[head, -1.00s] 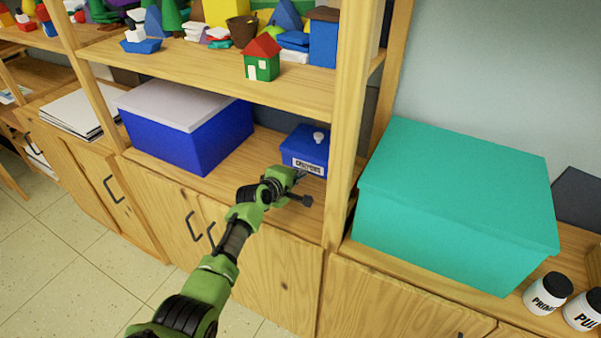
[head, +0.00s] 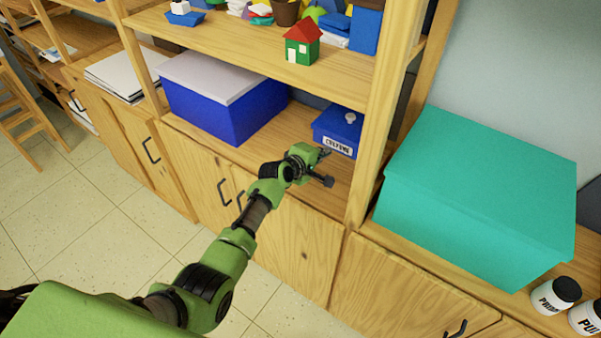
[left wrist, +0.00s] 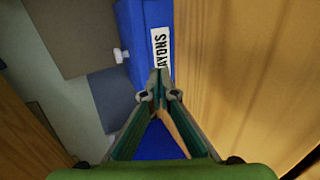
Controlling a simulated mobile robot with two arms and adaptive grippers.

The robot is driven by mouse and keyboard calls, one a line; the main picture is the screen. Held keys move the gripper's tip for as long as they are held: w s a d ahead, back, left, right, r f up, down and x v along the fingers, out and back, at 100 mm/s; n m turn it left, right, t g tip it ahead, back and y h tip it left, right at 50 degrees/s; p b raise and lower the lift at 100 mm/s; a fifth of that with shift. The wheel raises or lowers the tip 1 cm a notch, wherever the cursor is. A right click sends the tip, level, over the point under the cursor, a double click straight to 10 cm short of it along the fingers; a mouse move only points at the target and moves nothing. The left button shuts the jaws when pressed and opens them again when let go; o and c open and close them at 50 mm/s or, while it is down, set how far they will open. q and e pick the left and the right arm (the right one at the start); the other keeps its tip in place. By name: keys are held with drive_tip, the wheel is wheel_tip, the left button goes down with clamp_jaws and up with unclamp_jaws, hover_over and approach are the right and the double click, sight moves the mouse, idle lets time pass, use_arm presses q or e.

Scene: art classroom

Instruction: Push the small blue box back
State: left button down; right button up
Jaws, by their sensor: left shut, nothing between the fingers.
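The small blue box (head: 333,124) has a white knob on its lid and a white "CRAYONS" label on its front. It stands on the lower shelf, just left of the upright post. My left gripper (head: 326,165) is over the front part of that shelf, close in front of the box. In the left wrist view, the box (left wrist: 130,40) shows above the shut, empty fingers (left wrist: 158,82), with its label by the fingertips. I cannot tell whether they touch it. My right gripper is not in view.
A larger blue box with a grey lid (head: 222,100) stands to the left on the same shelf (head: 320,192). A wooden post (head: 378,150) rises at right, with a teal box (head: 480,190) beyond it. A toy house (head: 302,46) stands on the shelf above.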

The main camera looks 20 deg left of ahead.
use_arm(q)
drive_tip(key=s+p, duration=0.1)
drive_tip(key=s+a+p, duration=0.1)
drive_tip(key=s+p, duration=0.1)
drive_tip(key=s, duration=0.1)
drive_tip(key=shift+s+a+r, duration=0.1)
drive_tip(key=shift+a+r, duration=0.1)
drive_tip(key=shift+a, duration=0.05)
drive_tip(key=s, duration=0.1)
drive_tip(key=s+a+p, duration=0.1)
drive_tip(key=s, duration=0.1)
drive_tip(key=s+p, duration=0.1)
drive_tip(key=shift+s+a, duration=0.35)
drive_tip(key=shift+s+a+f+p, duration=0.1)
drive_tip(key=shift+s+a+p, duration=0.2)
drive_tip(key=shift+s, duration=0.3)
drive_tip(key=shift+s+a+p, duration=0.15)
drive_tip(key=shift+s+p, duration=0.15)
drive_tip(key=shift+s, duration=0.25)
drive_tip(key=s+a+p, duration=0.1)
drive_tip(key=s+a, duration=0.1)
drive_tip(key=s, duration=0.4)
drive_tip(key=shift+s+a+p, duration=0.2)
drive_tip(key=shift+s+p, duration=0.15)
drive_tip(key=shift+s, duration=0.05)
